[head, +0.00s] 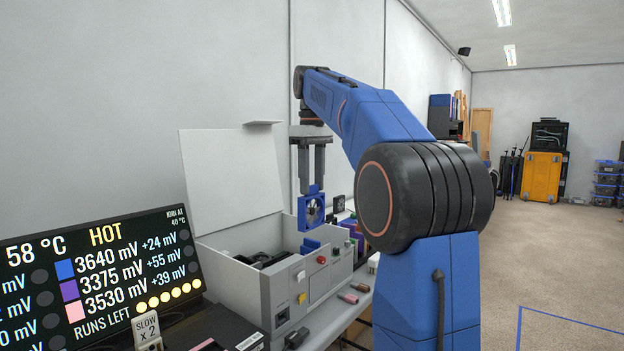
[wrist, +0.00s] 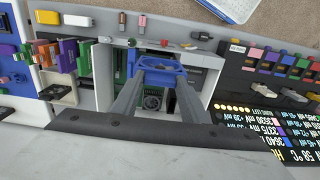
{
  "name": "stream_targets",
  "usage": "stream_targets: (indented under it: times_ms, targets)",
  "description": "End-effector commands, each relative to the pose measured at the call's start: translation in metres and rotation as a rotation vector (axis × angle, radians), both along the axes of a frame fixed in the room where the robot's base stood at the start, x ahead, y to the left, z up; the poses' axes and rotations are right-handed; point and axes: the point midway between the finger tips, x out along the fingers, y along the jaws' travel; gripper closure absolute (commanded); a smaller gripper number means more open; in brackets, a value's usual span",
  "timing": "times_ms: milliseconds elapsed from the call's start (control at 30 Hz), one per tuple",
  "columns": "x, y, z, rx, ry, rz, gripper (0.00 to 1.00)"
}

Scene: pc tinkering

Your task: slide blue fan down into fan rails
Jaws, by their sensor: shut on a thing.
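The blue fan (head: 311,209) is held upright in my gripper (head: 311,186), above the open grey PC case (head: 248,295). My gripper is shut on the fan's upper part, with its fingers pointing down. The wrist view also shows the blue fan (wrist: 160,72) between the two fingers of my gripper (wrist: 155,85), over the case interior. A blue piece (head: 311,247) that may be the fan rails shows inside the case, below the held fan. A gap shows between the fan and the case. The rails cannot be made out clearly in the wrist view.
The case's white lid (head: 230,180) stands open behind it. A display (head: 100,270) reading HOT stands at the left. Another dark fan (head: 339,203) and coloured parts stand beyond the case. Coloured connectors (wrist: 65,55) lie beside the case in the wrist view.

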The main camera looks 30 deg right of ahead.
Motion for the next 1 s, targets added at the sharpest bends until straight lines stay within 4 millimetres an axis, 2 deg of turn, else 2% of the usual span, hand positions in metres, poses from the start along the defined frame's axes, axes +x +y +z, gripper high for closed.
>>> stream_targets:
  times_ms: [1000]
  targets:
    - [0.0, 0.0, -0.095, 0.001, 0.003, 0.0, 0.89]
